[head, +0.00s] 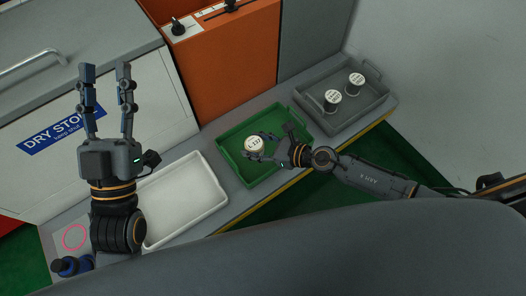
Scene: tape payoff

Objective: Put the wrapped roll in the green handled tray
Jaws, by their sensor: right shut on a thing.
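A roll with a white, dark-printed top (254,143) is in my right gripper (264,148), whose fingers are shut around it. The roll is over or inside the green tray (237,170); I cannot tell if it touches the tray floor. The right arm comes in from the right across the tray's right side and hides part of it. My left gripper (106,82) is open and empty, fingers pointing up the picture, in front of the white dry-storage cabinet.
A grey tray (318,115) at the right holds two similar rolls (345,88). An empty white tray (187,200) lies left of the green tray. An orange unit (227,65) stands behind the bench. A pink ring mark (75,237) is at the lower left.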

